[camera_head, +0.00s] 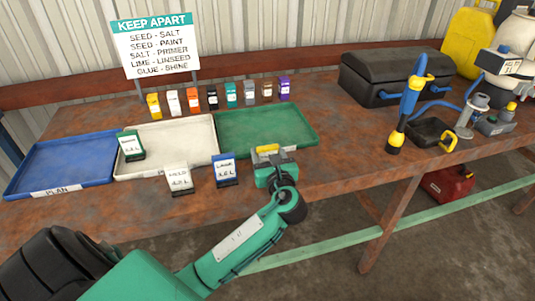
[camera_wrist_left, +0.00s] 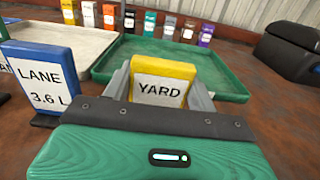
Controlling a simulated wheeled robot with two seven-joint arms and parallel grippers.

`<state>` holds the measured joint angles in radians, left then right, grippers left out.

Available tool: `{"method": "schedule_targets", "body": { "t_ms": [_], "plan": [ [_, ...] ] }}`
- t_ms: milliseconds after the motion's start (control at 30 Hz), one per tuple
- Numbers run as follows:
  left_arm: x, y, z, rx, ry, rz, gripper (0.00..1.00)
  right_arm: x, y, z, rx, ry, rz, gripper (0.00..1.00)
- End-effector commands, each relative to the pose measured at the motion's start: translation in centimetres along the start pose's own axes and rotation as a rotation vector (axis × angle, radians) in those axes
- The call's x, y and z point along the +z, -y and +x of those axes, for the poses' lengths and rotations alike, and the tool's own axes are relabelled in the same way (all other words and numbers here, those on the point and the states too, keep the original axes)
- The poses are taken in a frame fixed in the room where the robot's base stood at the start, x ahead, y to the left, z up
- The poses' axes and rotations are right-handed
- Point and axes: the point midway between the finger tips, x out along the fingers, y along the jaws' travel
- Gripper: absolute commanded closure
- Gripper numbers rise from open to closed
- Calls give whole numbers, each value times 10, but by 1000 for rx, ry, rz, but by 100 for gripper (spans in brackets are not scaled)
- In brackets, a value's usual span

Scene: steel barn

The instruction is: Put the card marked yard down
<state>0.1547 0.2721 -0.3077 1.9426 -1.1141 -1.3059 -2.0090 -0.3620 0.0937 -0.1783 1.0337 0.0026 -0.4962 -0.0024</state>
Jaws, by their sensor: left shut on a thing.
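The card marked yard (camera_wrist_left: 160,84) is yellow with a white label. It is upright between the fingers of my left gripper (camera_wrist_left: 160,96), which is shut on it. In the head view the yellow top of the yard card (camera_head: 267,149) shows above my left gripper (camera_head: 270,160), at the front edge of the green tray (camera_head: 265,132). The green tray also shows beyond the card in the left wrist view (camera_wrist_left: 228,84); its visible floor is empty. Whether the card touches the table is hidden by the gripper. My right gripper is not in view.
A blue card marked lane (camera_head: 225,170) and a white card (camera_head: 178,178) stand left of my gripper. A green card (camera_head: 131,145) stands at the white tray (camera_head: 185,140). A blue tray (camera_head: 65,160) is at far left. Several small coloured containers (camera_head: 212,98) line the back. A black case (camera_head: 390,75) is right.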

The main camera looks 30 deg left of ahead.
Motion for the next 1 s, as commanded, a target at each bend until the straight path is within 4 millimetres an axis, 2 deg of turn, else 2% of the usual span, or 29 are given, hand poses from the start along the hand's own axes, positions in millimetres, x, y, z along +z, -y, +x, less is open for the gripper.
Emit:
{"method": "schedule_targets", "body": {
  "t_ms": [133,167,267,633,767,1000],
  "plan": [
    [-2,0,0,0,0,0,66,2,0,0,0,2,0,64],
    [-2,0,0,1,0,0,40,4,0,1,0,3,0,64],
    [-2,0,0,0,0,0,21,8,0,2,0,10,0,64],
    [0,0,-1,0,0,-1,20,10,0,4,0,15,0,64],
    [-1,0,-20,-1,-2,0,20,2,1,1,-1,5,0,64],
    [-1,0,-73,-2,-3,-1,20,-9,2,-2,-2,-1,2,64]
  ]
}}
